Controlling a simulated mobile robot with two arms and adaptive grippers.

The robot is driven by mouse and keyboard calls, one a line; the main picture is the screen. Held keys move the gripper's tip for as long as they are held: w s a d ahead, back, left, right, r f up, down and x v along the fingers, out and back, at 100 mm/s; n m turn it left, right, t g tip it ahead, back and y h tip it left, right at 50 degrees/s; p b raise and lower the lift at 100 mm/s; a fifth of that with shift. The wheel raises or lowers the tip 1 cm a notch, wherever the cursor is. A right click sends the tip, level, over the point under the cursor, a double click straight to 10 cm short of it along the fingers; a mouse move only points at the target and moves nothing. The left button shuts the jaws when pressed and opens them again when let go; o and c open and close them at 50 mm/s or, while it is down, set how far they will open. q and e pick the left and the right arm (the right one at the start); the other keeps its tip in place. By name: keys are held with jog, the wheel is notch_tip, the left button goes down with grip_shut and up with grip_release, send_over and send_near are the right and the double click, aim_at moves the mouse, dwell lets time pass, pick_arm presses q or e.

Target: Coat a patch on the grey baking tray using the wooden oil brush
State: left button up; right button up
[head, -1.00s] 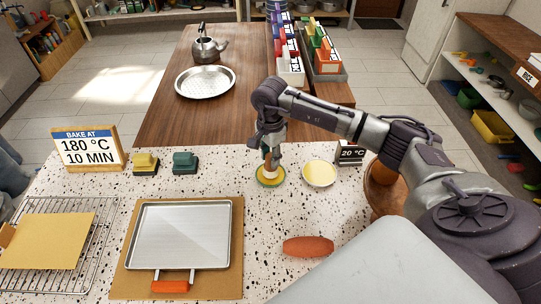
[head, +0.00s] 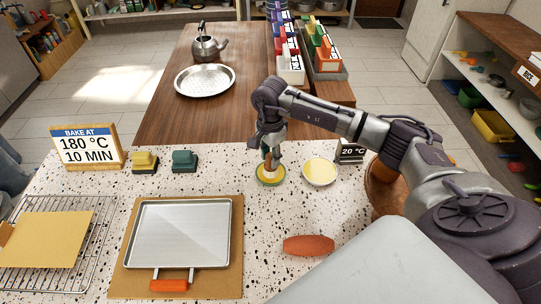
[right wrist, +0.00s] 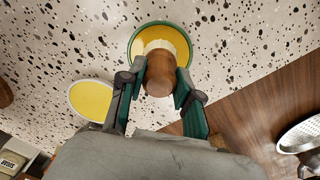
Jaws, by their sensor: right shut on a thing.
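The grey baking tray (head: 183,234) lies on a brown board on the speckled counter, its orange handle toward me. The wooden oil brush (head: 268,158) stands upright in a green-rimmed dish of yellow oil (head: 271,181). My right gripper (head: 268,151) is shut on the brush's handle from above. In the right wrist view the brush (right wrist: 159,72) sits between the fingers of my right gripper (right wrist: 158,88), with its pale bristle end down in the dish (right wrist: 136,48). My left gripper is not in view.
A white bowl of yellow liquid (head: 320,172) stands close right of the dish. An orange-red oblong thing (head: 308,245) lies right of the tray. Yellow (head: 145,162) and teal (head: 185,162) blocks stand behind the tray. A wire rack (head: 95,232) is at the left.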

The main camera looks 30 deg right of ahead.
aim_at(271, 155)
jog(key=shift+s+f, duration=0.1)
dwell(1.2)
notch_tip(271, 155, up, 2)
jog(key=shift+r+p, duration=0.1)
jog(key=shift+p, duration=0.2)
jog(key=shift+r+p, duration=1.2)
jog(key=shift+r, duration=1.25)
